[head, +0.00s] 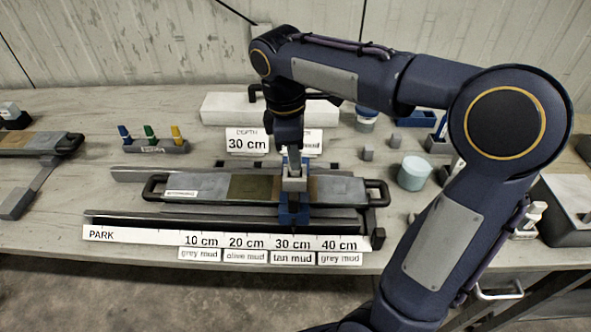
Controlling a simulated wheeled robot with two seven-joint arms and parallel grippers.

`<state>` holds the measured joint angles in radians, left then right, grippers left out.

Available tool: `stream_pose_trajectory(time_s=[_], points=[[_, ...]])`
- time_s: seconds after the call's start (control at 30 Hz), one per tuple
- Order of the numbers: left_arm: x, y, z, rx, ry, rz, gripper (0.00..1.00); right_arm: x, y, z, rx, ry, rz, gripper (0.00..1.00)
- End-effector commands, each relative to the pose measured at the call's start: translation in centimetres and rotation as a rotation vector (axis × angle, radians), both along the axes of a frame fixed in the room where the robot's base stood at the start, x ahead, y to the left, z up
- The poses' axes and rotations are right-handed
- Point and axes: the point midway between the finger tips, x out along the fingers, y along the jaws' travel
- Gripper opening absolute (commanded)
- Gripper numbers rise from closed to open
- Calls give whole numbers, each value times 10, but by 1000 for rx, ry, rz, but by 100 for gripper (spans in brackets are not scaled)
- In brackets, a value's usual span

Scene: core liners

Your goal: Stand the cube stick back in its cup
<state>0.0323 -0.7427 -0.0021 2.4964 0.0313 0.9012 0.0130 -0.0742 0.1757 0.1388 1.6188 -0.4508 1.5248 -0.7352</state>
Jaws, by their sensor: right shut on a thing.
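My right gripper (292,168) points down over the long core liner (340,190) at the 30 cm mark. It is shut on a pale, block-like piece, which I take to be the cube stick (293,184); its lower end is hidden. A blue carriage (293,216) straddles the liner directly below and around it. I cannot tell whether the stick still touches the carriage or the core. A pale blue round cup-like container (413,174) stands to the right; I cannot tell whether it is the stick's cup. My left gripper is not in view.
A scale strip (130,235) runs along the liner's front. A depth sign (247,141) stands behind it. Small grey cubes (367,152) and a blue tray (416,118) lie at right. My right arm hides part of the right side.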

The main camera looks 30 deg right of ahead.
Motion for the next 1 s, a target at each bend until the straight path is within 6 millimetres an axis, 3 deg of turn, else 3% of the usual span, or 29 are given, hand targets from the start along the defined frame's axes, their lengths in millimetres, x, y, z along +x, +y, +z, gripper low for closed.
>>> stream_pose_trajectory(time_s=[1.0], points=[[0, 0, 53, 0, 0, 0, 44, 0, 0, 54, 0, 0, 0, 2]])
